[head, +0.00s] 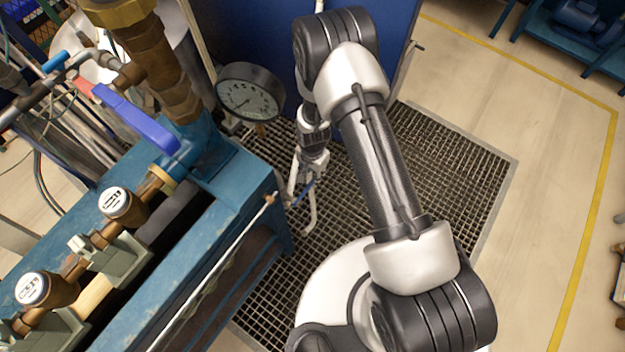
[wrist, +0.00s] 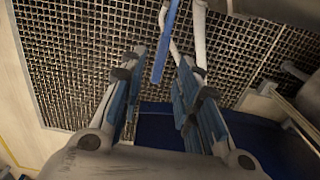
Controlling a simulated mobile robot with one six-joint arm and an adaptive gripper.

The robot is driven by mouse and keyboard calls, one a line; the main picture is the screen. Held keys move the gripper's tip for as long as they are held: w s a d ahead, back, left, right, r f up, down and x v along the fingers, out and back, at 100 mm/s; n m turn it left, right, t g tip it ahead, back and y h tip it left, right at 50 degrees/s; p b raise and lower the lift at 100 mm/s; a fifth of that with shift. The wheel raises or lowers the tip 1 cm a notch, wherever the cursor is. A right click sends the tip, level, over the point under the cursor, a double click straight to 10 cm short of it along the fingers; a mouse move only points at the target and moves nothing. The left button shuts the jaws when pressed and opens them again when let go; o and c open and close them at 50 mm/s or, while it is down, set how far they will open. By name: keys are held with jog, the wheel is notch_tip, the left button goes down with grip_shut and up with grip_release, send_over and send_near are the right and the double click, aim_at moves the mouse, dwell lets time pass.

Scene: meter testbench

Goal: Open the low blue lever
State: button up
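The low blue lever (wrist: 166,38) shows in the wrist view as a narrow blue bar. It runs from the top edge down to between the fingertips of my gripper (wrist: 159,68). The two fingers are spread apart, with visible gaps on both sides of the lever; I cannot tell the depth between lever and fingers. In the head view the low blue lever (head: 301,196) is a small blue strip beside a bent white pipe, low by the bench's right end. My gripper (head: 305,180) points down there, partly hidden by its own wrist.
A round pressure gauge (head: 250,92) stands left of my arm. White pipes (wrist: 199,35) run close to the fingers. Floor grating (head: 455,160) lies below.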

aim_at(306, 190)
jog(key=shift+f+b, duration=0.45)
jog(key=shift+f, duration=1.4)
jog(key=shift+c, duration=0.4)
grip_shut()
